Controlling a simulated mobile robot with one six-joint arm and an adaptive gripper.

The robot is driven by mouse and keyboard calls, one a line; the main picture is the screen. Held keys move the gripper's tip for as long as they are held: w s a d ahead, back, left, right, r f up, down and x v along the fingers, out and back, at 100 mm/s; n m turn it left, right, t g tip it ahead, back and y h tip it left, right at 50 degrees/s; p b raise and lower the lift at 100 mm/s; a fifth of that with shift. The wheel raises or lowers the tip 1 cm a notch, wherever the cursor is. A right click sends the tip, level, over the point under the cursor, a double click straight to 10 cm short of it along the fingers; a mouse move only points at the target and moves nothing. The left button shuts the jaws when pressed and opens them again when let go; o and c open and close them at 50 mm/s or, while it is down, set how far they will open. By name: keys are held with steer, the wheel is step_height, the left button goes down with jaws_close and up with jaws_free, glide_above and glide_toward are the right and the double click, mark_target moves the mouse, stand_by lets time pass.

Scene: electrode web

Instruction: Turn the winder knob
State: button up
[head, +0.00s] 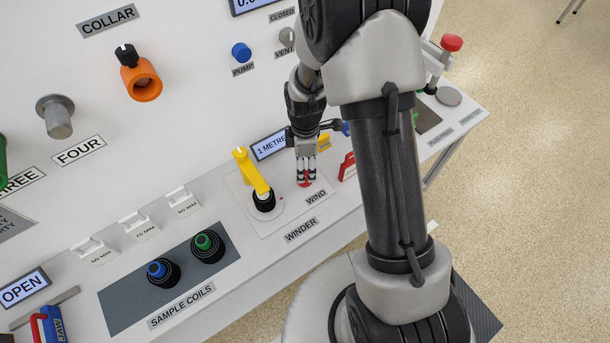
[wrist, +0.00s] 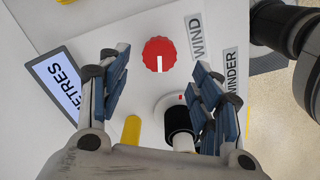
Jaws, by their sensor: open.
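The winder knob is a round red knob with a white pointer line, beside the WIND label. It shows in the wrist view (wrist: 159,54), ahead of and between my open fingers, with nothing gripped. In the head view the red knob (head: 304,183) is mostly hidden beneath my gripper (head: 306,177), which points down over it. In the wrist view my gripper (wrist: 163,92) has its two blue-padded fingers spread wide. The pointer line on the knob runs toward the bottom of the wrist picture. I cannot tell the exact gap between fingertips and knob.
A yellow lever arm (head: 251,170) and a black spool (head: 264,201) stand just left of my gripper. A display reading 1 METRES (head: 270,145) lies behind. A red handle (head: 347,166) is close on the right. Sample coils (head: 207,245) sit at the front left.

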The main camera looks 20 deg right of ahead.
step_height(320, 180, down, 6)
steer(key=shift+r+b, duration=0.1)
steer(key=shift+b, duration=0.5)
steer(key=shift+c, duration=0.3)
steer(key=c, duration=1)
steer(key=shift+m, duration=0.4)
